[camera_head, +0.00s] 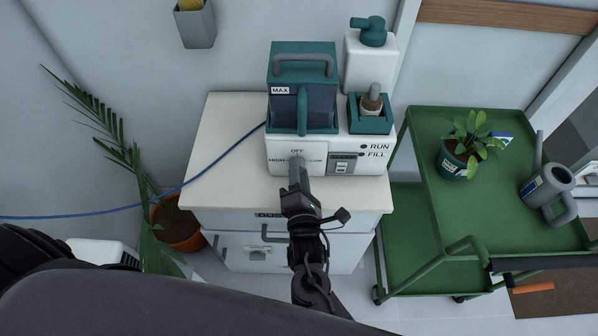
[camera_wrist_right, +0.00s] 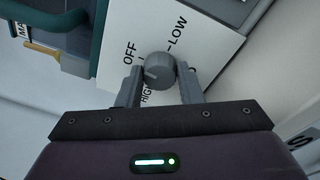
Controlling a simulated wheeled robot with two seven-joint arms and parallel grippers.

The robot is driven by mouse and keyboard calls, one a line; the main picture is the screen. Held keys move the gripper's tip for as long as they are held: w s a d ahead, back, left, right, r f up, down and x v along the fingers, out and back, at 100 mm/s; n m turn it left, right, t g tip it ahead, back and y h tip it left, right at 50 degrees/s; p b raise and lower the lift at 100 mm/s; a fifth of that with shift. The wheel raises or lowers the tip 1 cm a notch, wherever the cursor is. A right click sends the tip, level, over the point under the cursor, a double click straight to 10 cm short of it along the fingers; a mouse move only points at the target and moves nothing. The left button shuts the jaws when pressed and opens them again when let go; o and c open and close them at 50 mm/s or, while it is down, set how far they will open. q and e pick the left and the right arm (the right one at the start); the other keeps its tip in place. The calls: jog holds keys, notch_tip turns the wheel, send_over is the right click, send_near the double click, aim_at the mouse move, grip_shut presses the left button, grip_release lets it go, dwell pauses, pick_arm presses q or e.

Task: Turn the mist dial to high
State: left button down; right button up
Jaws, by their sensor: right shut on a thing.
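The mist dial (camera_wrist_right: 158,68) is a round grey knob on the white front panel (camera_wrist_right: 112,60) of the humidifier. The labels OFF, LOW and HIGH stand around it. A pale mark on the knob shows, but I cannot tell for sure which label it points to. My right gripper (camera_wrist_right: 160,82) is shut on the dial, one finger on each side. In the head view my right gripper (camera_head: 297,165) reaches the panel and mostly hides the dial. The humidifier (camera_head: 281,146) has a teal tank (camera_head: 300,65) marked MAX. My left gripper is not in view.
The humidifier stands on a white cabinet (camera_head: 225,150) with drawers. A rocker switch (camera_head: 343,164) and RUN and FILL lights sit right of the dial. A blue cable (camera_head: 215,158) runs left past a potted palm (camera_head: 178,222). A green cart (camera_head: 415,165) stands at right.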

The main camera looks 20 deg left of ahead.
jog(key=m, duration=0.3)
jog(key=shift+f, duration=0.1)
jog(key=shift+f+m, duration=0.1)
jog(key=shift+m, duration=1.3)
jog(key=o, duration=1)
jog(key=v, duration=0.7)
jog(key=shift+s+d+f, duration=0.1)
jog(key=shift+s+f, duration=0.05)
jog(key=shift+s, duration=0.25)
